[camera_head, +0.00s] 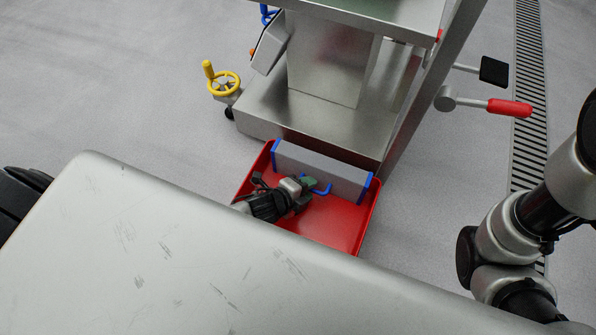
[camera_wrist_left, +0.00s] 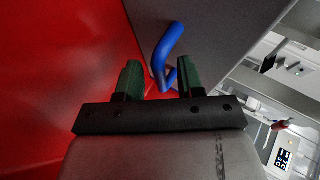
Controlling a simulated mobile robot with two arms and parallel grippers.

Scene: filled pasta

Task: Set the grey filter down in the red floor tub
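The grey filter (camera_head: 325,171) is a long grey block with blue end strips and a blue handle (camera_head: 324,190). It sits inside the red floor tub (camera_head: 338,226), along the far side. My left gripper (camera_head: 309,184) is over the tub at the filter's near face, beside the handle. In the left wrist view my left gripper (camera_wrist_left: 160,82) has its green fingers apart, with the blue handle (camera_wrist_left: 168,50) between and just beyond the tips. The filter's grey face (camera_wrist_left: 215,35) and the red tub (camera_wrist_left: 60,80) fill much of that view. My right gripper is out of view.
A steel machine (camera_head: 310,120) stands directly behind the tub, with a yellow handwheel (camera_head: 223,82) at left and a red-handled lever (camera_head: 508,107) at right. A scratched metal surface (camera_head: 180,250) covers the foreground and hides the tub's near left part. Floor right of the tub is clear.

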